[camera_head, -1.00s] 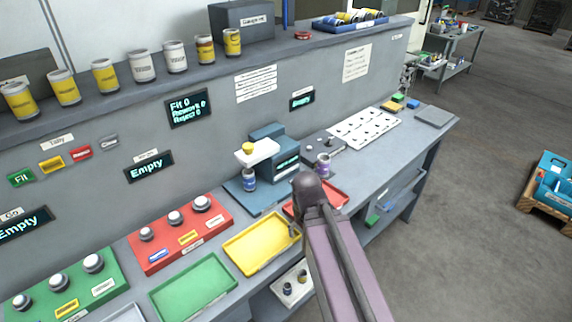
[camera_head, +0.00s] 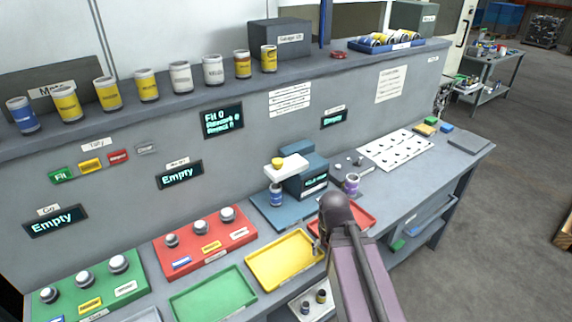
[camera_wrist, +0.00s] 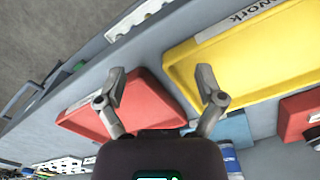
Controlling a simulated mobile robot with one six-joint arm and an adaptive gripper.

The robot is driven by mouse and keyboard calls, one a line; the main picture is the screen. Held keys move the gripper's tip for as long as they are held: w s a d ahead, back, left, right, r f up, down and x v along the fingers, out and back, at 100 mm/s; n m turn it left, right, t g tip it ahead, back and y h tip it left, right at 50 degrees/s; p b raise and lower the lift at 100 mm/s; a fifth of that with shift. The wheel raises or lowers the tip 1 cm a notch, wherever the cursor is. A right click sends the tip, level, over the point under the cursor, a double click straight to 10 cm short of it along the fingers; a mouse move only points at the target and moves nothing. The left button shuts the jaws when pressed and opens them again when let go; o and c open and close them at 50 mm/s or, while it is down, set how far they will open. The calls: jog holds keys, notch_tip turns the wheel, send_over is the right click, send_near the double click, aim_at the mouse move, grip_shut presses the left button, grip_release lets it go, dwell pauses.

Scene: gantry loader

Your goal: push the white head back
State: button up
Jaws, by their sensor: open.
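The white head (camera_head: 287,167) sticks out from the front of a blue-grey device (camera_head: 305,181) on the bench, with a yellow knob (camera_head: 278,161) on top. A blue and white can (camera_head: 276,195) stands under the head on a blue base plate (camera_head: 262,213). My gripper (camera_wrist: 161,84) is open and empty in the wrist view, above the red tray and the edge of the yellow tray. In the head view my own arm hides most of it. It is in front of the device, apart from the white head. The head cannot be made out in the wrist view.
A yellow tray (camera_head: 265,268), a red tray (camera_head: 368,222) and a green tray (camera_head: 190,304) lie along the bench front. A purple-labelled can (camera_head: 351,184) stands right of the device. Red (camera_head: 190,262) and green (camera_head: 70,303) button boxes are at left. A can shelf (camera_head: 215,92) runs behind.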

dwell(0.4)
jog(key=c, duration=0.4)
jog(key=shift+c, duration=0.2)
